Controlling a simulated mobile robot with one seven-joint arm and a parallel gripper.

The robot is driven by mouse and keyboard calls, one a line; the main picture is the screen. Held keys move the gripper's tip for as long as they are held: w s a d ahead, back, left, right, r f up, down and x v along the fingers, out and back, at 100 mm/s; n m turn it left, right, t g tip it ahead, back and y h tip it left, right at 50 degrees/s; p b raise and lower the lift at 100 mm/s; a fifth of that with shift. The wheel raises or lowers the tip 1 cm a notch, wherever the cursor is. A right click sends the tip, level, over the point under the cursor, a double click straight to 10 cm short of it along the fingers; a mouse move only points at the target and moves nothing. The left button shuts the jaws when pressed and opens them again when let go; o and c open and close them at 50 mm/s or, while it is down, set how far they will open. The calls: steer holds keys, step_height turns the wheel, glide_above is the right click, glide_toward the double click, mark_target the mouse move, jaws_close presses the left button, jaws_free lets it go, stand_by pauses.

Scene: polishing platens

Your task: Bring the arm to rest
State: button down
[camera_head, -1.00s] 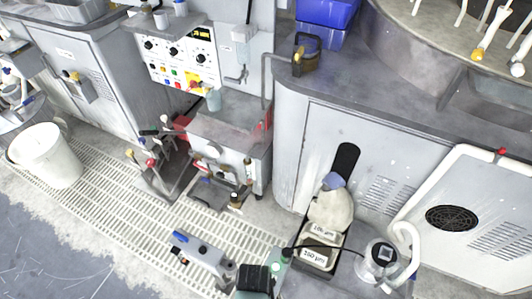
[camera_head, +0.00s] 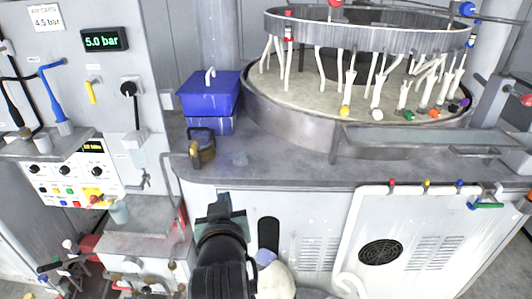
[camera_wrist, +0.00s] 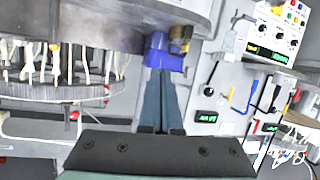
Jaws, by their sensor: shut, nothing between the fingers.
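My gripper (camera_head: 221,206) shows at the bottom middle of the head view, in front of the grey polishing bench. Its dark wrist rises from the lower edge. In the wrist view, my gripper (camera_wrist: 161,74) has its two grey-blue fingers together, with nothing seen between them. The wrist view is upside down, and the fingertips overlap the blue bin in the picture. I cannot tell how far the tips are from the bench front.
The bench top (camera_head: 285,168) carries a lidded blue bin (camera_head: 208,95), a brass padlock-like object (camera_head: 202,150) and a round platen basin (camera_head: 290,125) with hanging white tubes. A white panel (camera_head: 410,245) stands right. A control panel (camera_head: 70,180) is left.

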steer(key=s+d+r+t, duration=0.2)
steer(key=r+t, duration=0.1)
steer(key=r, duration=0.6)
steer(key=s+d+r+m+t, duration=0.1)
steer(key=r+t, duration=0.1)
steer(key=r, duration=0.6)
steer(key=s+d+r+t, duration=0.2)
steer(key=r+t, duration=0.1)
steer(key=r, duration=0.6)
steer(key=s+d+r+m+t+h, duration=0.1)
steer(key=s+r+t, duration=0.4)
steer(key=s+r, duration=0.7)
step_height(320, 180, up, 3)
steer(key=shift+d+f+m+h, duration=0.1)
steer(key=shift+d+m+h, duration=0.35)
steer(key=shift+d, duration=0.5)
